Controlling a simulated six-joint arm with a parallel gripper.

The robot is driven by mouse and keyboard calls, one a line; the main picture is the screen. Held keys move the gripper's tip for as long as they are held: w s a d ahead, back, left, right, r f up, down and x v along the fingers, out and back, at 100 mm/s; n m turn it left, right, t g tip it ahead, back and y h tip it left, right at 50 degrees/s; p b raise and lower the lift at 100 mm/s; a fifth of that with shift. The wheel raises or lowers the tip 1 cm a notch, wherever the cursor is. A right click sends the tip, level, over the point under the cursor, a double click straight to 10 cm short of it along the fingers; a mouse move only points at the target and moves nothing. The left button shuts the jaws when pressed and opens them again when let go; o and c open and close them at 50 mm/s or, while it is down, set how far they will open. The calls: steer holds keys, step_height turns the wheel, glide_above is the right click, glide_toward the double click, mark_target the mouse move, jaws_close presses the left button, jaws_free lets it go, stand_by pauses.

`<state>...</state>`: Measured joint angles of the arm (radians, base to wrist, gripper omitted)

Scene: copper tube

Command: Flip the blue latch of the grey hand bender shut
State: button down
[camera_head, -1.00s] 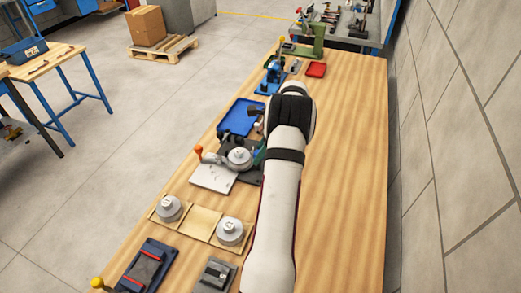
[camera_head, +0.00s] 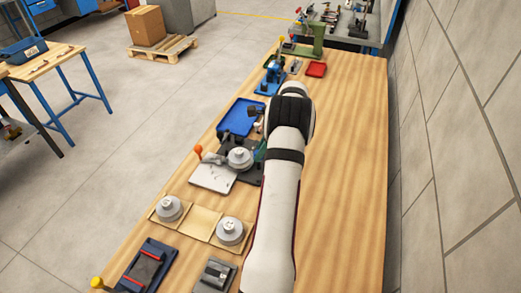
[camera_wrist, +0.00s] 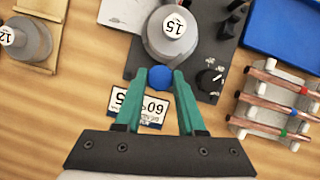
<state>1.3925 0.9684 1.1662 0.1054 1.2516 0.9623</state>
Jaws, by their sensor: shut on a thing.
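The grey hand bender (camera_head: 240,158) stands on the wooden table, partly hidden behind my arm in the head view. In the wrist view its round grey die marked 15 (camera_wrist: 174,27) sits on a dark base plate (camera_wrist: 204,60). The blue ball knob of the latch (camera_wrist: 159,79) shows just below the die. My gripper (camera_wrist: 160,74) has green fingers, one on each side of the blue knob, and is shut on it. The rest of the latch is hidden. In the head view my fingers are mostly hidden by my arm. The bender's orange-knobbed handle (camera_head: 198,150) points left.
A rack with several copper tubes (camera_wrist: 258,125) is at the right, below a blue tray (camera_wrist: 285,30). A grey die marked 12 (camera_wrist: 28,42) is at the left. The table right of my arm is clear.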

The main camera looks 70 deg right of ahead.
steer(key=n+y, duration=0.1)
steer(key=n, duration=0.2)
steer(key=n+g+y, duration=0.1)
steer(key=n, duration=0.2)
steer(key=shift+w+d, duration=0.1)
steer(key=shift+d, duration=0.05)
steer(key=shift+n, duration=0.4)
stand_by(0.3)
steer(key=c, duration=0.5)
jaws_free()
step_height(320, 180, up, 4)
steer(key=shift+f, duration=0.15)
steer(key=s+a+r, duration=0.2)
steer(key=s+r, duration=0.5)
steer(key=s, duration=0.4)
steer(key=shift+s+a+r, duration=0.15)
steer(key=shift+s+r, duration=0.05)
steer(key=shift+s, duration=0.05)
